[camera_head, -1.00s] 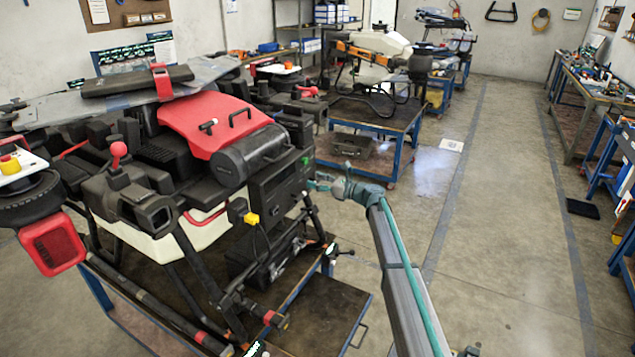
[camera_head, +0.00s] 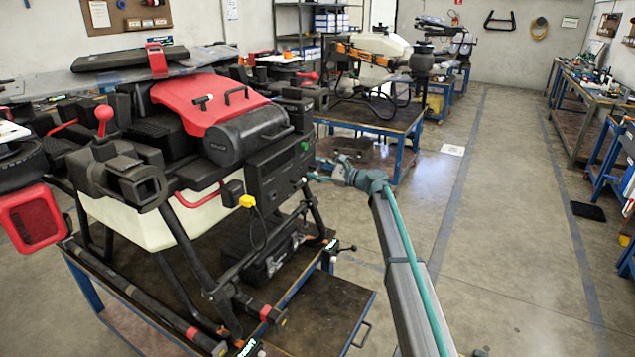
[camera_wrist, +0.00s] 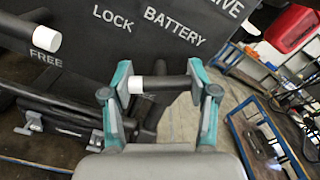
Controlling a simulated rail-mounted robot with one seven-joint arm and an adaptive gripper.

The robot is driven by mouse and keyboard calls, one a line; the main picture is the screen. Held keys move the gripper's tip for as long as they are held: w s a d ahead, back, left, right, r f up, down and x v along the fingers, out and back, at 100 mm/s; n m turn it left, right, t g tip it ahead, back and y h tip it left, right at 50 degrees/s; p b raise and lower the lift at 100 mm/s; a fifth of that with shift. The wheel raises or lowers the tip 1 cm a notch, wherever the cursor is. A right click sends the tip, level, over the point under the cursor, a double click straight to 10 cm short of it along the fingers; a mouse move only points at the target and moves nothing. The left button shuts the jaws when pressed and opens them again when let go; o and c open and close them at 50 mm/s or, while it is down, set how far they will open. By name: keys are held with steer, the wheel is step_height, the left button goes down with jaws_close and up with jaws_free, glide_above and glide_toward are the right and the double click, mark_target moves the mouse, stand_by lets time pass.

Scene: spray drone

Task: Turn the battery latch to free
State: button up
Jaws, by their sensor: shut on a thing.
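The spray drone (camera_head: 215,115) stands on a table at the left in the head view, with a dark panel (camera_head: 272,178) on its near side. In the wrist view the panel (camera_wrist: 185,50) carries the words LOCK and BATTERY. My gripper (camera_wrist: 160,84), with teal fingers, is shut on a black latch handle (camera_wrist: 170,83) with a white tip. The handle lies crosswise between the fingers, white tip to the left. Lettering just below it is mostly hidden. In the head view my gripper (camera_head: 316,170) is at the panel's right edge, and the handle is too small to make out.
A second white-tipped handle (camera_wrist: 45,38) is at the left in the wrist view, above the word FREE.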

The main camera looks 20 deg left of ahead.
steer(key=n+b, duration=0.3)
steer(key=b, duration=0.2)
steer(key=shift+f+n, duration=0.35)
steer(key=shift+n, duration=0.05)
steer(key=n+b, duration=0.3)
steer(key=b, duration=0.2)
steer(key=shift+n, duration=0.3)
steer(key=n+b, duration=0.2)
steer(key=b, duration=0.1)
steer(key=shift+r+n+b, duration=0.2)
steer(key=shift+n+b, duration=1.1)
steer(key=shift+b, duration=0.05)
steer(key=o, duration=1.2)
steer(key=shift+r, duration=0.1)
steer(key=shift+c, duration=0.2)
steer(key=s+d, duration=0.1)
steer(key=d, duration=1.1)
steer(key=shift+s, duration=0.25)
